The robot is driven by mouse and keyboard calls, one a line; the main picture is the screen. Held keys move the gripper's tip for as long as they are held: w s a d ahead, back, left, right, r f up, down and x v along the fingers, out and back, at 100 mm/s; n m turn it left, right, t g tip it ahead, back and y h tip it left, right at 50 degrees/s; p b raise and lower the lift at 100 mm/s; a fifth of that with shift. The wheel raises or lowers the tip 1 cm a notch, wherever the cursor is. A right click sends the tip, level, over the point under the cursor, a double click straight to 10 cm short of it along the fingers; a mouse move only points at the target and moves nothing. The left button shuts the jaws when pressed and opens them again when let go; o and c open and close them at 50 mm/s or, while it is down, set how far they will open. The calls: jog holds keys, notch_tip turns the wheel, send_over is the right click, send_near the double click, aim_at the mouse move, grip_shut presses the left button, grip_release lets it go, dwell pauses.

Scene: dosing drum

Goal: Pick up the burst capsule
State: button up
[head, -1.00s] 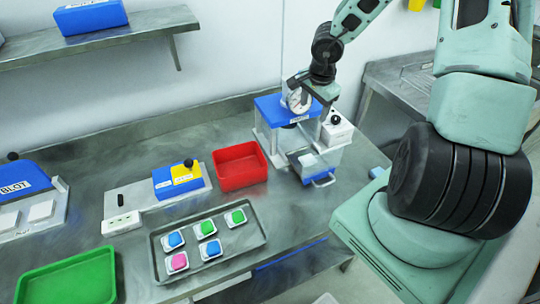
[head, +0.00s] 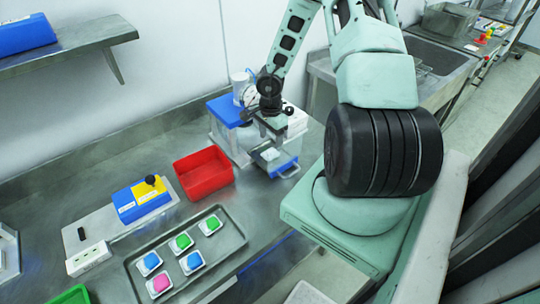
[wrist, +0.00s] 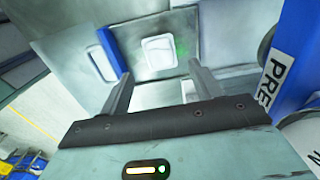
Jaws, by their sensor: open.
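A white square capsule (wrist: 158,52) lies in the pulled-out drawer (wrist: 135,42) of the press. A faint green smear shows just right of it in the wrist view. In the head view the capsule is a small pale shape (head: 270,155) behind the drawer's blue front (head: 285,170). My gripper (wrist: 160,69) is open and empty. Its two fingers point toward the drawer, one on each side below the capsule in the wrist view, apart from it. In the head view my gripper (head: 273,137) is above the drawer; its fingertips are hard to make out.
The blue-topped press (head: 226,110) stands right behind the drawer. A red bin (head: 204,172) is to its left. A tray (head: 232,240) holds several coloured capsules. A blue and yellow device (head: 142,200) stands farther left, with a green tray (head: 72,295) at the front.

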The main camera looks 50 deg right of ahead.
aim_at(270, 149)
notch_tip(270, 149, down, 6)
jog(key=shift+a+r, duration=0.1)
jog(key=shift+r, duration=0.05)
dwell(0.3)
jog(key=c, duration=1.1)
